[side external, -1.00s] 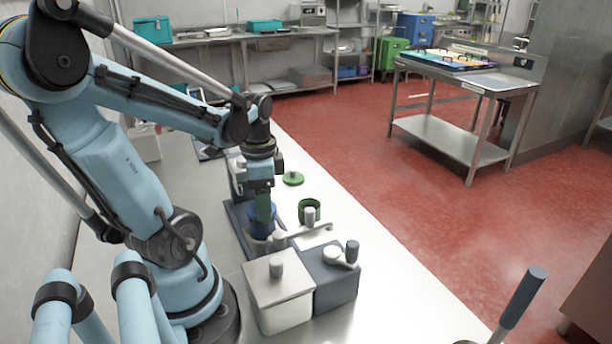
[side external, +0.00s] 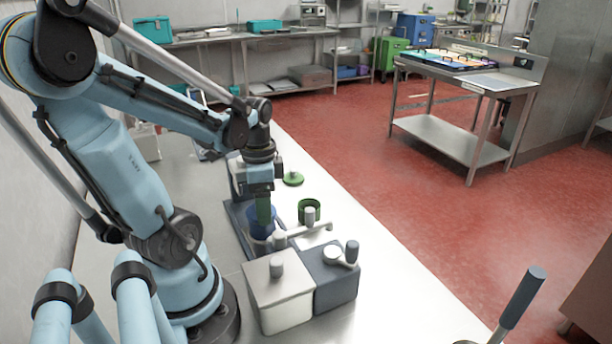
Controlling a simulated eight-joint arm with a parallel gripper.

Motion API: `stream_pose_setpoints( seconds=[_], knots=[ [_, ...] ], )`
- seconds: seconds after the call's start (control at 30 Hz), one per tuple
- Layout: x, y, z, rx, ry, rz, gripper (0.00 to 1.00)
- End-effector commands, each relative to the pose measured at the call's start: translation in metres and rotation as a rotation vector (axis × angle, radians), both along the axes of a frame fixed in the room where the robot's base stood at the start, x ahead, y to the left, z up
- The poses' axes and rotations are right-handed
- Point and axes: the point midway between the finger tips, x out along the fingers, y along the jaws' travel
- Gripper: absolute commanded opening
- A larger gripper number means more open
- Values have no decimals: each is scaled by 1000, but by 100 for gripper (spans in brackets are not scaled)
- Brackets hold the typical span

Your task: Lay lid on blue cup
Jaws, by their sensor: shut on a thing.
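The blue cup (side external: 261,231) stands on the counter at the near side of a dark tray, behind the lidded boxes. My gripper (side external: 264,219) points straight down over it, with its green fingers at the cup's mouth. It is shut on what looks like the blue lid, which is mostly hidden by the fingers and merges in colour with the cup. I cannot tell whether the lid rests fully on the rim. A green cup (side external: 309,208) stands open to the right, and a green lid (side external: 293,179) lies behind it on the counter.
A white lidded box (side external: 281,301) and a dark blue-grey box (side external: 336,289) stand close in front of the cup. A pale horizontal bar (side external: 310,231) with upright knobs runs just right of it.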

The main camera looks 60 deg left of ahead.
Motion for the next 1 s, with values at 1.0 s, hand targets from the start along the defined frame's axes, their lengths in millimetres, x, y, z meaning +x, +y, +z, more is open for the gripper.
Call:
stream_pose_setpoints(
  seconds=[1.0],
  knots=[
    [0, 0, -6, 0, 0, 0, 41]
  ],
)
